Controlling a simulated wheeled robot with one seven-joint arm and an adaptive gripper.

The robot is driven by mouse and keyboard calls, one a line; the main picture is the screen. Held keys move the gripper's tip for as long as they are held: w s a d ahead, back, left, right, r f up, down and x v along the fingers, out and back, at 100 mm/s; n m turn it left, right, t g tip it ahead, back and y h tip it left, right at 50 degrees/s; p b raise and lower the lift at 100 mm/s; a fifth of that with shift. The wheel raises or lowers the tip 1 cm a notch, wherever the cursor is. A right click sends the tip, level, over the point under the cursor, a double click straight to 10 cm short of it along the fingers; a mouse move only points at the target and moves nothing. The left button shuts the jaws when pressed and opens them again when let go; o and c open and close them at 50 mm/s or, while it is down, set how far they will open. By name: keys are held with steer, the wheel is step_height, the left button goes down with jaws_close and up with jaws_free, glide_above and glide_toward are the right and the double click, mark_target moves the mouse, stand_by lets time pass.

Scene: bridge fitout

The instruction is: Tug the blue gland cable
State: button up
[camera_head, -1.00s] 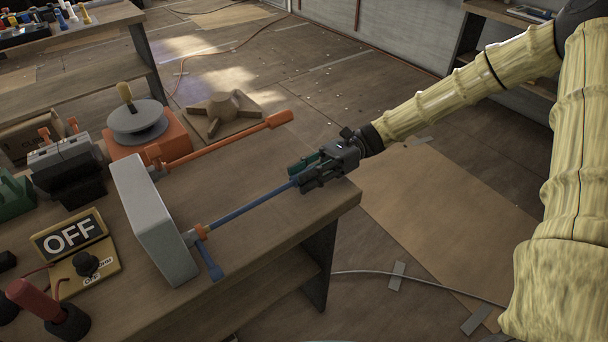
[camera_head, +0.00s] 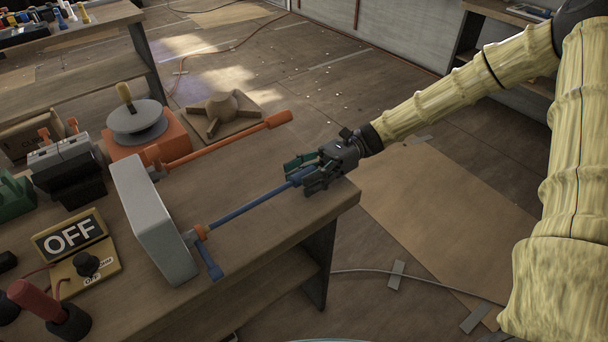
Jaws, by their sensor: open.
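The blue gland cable (camera_head: 250,206) runs from a gland on the right face of a grey box (camera_head: 154,220) out towards the bench's right edge. Its thicker blue free end (camera_head: 300,176) lies between the fingers of my gripper (camera_head: 304,177). My gripper is open around that end, its dark green fingers spread to either side. Whether a finger touches the cable cannot be told. A short blue piece (camera_head: 211,262) hangs below the orange-collared gland. An orange cable (camera_head: 225,142) leaves the same box further back, with a thicker orange end.
An OFF sign (camera_head: 69,234) with a black knob and a red-handled lever (camera_head: 42,306) stand left of the box. An orange block with a grey disc (camera_head: 137,122) and a brown cross-shaped base (camera_head: 222,112) sit behind. The bench top (camera_head: 285,225) is clear in front of the cable.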

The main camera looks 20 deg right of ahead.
steer(key=shift+d, duration=0.1)
steer(key=shift+p+v, duration=1.2)
steer(key=shift+v, duration=2.05)
steer(key=shift+w+d, duration=0.1)
steer(key=shift+d, duration=0.05)
steer(key=v, duration=1.2)
steer(key=shift+d, duration=0.1)
